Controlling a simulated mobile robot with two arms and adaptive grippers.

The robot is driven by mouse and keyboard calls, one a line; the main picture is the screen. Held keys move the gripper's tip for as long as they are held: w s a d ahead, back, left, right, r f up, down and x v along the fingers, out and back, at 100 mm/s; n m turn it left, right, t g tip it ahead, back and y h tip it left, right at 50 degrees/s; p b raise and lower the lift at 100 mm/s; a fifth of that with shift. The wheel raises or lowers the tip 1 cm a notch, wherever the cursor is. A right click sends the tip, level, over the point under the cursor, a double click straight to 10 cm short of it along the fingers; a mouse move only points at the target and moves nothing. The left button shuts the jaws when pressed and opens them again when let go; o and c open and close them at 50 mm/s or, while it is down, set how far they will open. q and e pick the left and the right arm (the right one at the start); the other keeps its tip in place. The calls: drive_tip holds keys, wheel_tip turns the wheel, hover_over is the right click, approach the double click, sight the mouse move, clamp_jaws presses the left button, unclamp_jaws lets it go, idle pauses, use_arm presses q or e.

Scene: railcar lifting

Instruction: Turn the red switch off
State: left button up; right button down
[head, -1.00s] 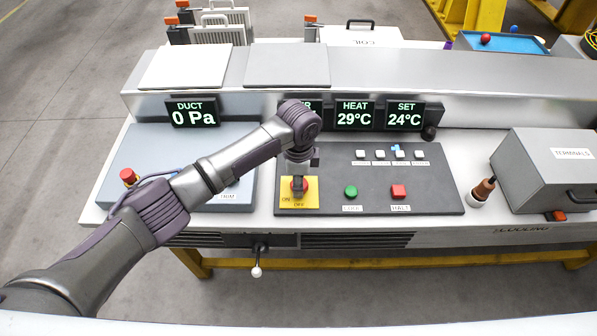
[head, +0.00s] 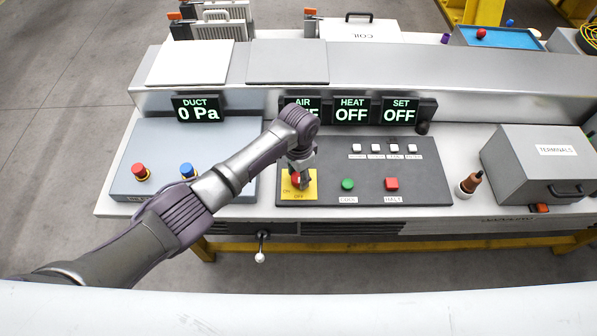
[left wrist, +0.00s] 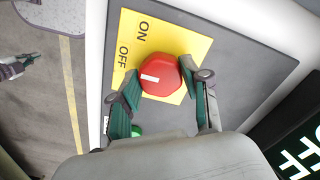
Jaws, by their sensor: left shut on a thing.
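The red switch (head: 296,181) is a rotary knob on a yellow ON/OFF plate (head: 312,190) on the dark control panel. In the left wrist view the knob (left wrist: 171,84) is a red faceted cap with a white mark, and the mark points toward the OFF side of the yellow plate (left wrist: 140,44). My left gripper (head: 299,176) is over the switch and hides part of it. In the left wrist view its two fingers (left wrist: 162,88) are at opposite sides of the knob, closed on it. My right gripper is not in view.
The HEAT display (head: 351,110) and SET display (head: 399,111) read OFF; my arm partly covers the AIR display (head: 302,103). A green button (head: 347,184) and a red button (head: 391,184) sit right of the switch. A grey terminals box (head: 540,165) stands at the right.

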sight(298, 177)
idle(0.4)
use_arm(q)
drive_tip(key=o, duration=1.1)
drive_tip(key=shift+o, duration=0.2)
wheel_tip(298, 177, up, 12)
